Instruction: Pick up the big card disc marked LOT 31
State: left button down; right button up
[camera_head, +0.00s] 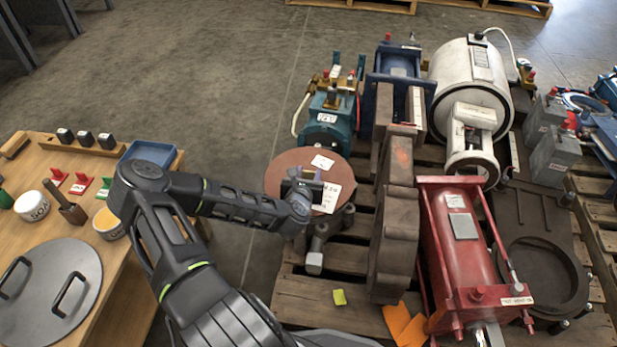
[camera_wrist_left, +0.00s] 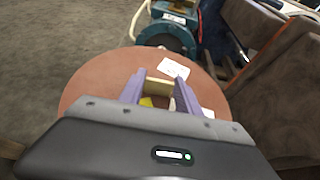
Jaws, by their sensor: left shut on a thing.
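The big reddish-brown disc (camera_head: 282,172) lies roughly flat at the near left of the pallet load, and it also shows in the left wrist view (camera_wrist_left: 90,88). It carries a small white card (camera_head: 322,162) and a larger white label (camera_head: 331,198), whose writing I cannot read. My left gripper (camera_head: 308,186) is over the disc. In the left wrist view its purple fingers (camera_wrist_left: 158,92) are shut on a tan block (camera_wrist_left: 158,86) in front of the disc's face. I cannot tell whether the block is fixed to the disc. My right gripper is not in view.
A teal machine (camera_head: 325,125) stands just behind the disc. Tall brown castings (camera_head: 394,220) and a red cylinder frame (camera_head: 462,245) stand to the right. A wooden table (camera_head: 110,265) with a grey two-handled lid (camera_head: 50,290) is at left.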

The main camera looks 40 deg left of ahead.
pick_arm(q)
notch_tip(320, 180, up, 7)
jog(key=p, duration=0.2)
jog(key=shift+f+p, duration=0.15)
jog(key=shift+p, duration=0.15)
